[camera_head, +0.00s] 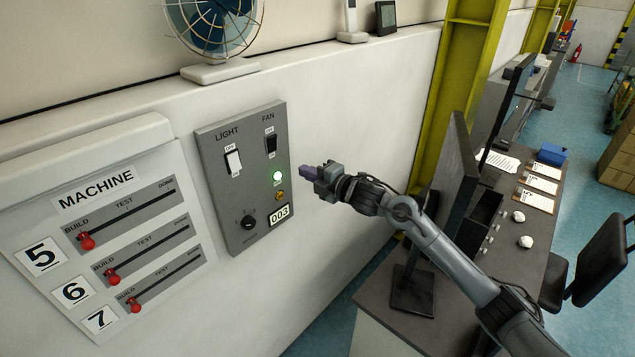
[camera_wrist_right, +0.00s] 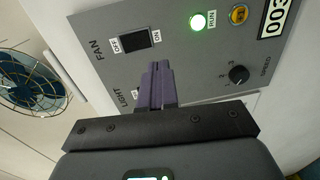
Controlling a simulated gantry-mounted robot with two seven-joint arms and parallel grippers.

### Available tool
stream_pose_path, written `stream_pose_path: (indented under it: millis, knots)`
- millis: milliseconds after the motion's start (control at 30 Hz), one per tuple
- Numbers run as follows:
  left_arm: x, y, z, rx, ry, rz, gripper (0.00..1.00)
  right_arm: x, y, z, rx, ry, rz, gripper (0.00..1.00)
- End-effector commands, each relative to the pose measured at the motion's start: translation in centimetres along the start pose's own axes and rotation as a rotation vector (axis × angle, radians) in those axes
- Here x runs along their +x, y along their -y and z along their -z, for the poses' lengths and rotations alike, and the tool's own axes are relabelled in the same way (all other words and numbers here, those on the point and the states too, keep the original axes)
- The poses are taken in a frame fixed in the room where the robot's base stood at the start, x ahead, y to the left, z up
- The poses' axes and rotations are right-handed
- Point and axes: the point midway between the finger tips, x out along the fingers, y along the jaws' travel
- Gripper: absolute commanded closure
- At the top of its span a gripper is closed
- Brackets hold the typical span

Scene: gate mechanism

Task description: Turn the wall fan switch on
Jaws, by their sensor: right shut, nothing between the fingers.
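The black fan switch (camera_head: 271,144) is at the upper right of the grey wall panel (camera_head: 213,160), under the word FAN. It also shows in the right wrist view (camera_wrist_right: 135,42), next to the words OFF and ON. A white light switch (camera_head: 233,161) is to its left. A green lamp (camera_head: 277,177) glows below the fan switch. My right gripper (camera_head: 304,172) is shut and empty, in front of the panel's right side and apart from the fan switch in the head view. Its purple fingers show in the right wrist view (camera_wrist_right: 157,82). My left gripper is not in view.
A blue fan (camera_head: 212,25) stands on the ledge above the panel. A knob (camera_head: 248,222) and a 003 label (camera_head: 280,214) are low on the panel. A machine board with red sliders (camera_head: 88,241) is at left. A desk with monitors (camera_head: 457,180) is at right.

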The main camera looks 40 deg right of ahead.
Motion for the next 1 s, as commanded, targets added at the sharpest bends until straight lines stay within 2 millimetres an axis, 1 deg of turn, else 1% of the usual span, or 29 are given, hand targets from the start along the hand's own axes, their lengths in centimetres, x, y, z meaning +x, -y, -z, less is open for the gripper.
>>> stream_pose_path:
  millis: [33,100,333,1000]
  knots:
    - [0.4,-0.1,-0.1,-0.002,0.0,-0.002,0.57,-0.7,0.4,0.1,-0.004,-0.001,0.002,1.0]
    - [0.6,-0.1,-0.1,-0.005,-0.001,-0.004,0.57,-1.4,0.6,0.0,-0.002,0.0,0.002,1.0]
    - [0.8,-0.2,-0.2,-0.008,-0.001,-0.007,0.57,-2.7,0.7,0.0,0.0,0.0,0.0,1.0]
    - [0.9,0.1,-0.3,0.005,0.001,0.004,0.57,-2.9,0.6,0.0,0.0,0.0,-0.001,1.0]
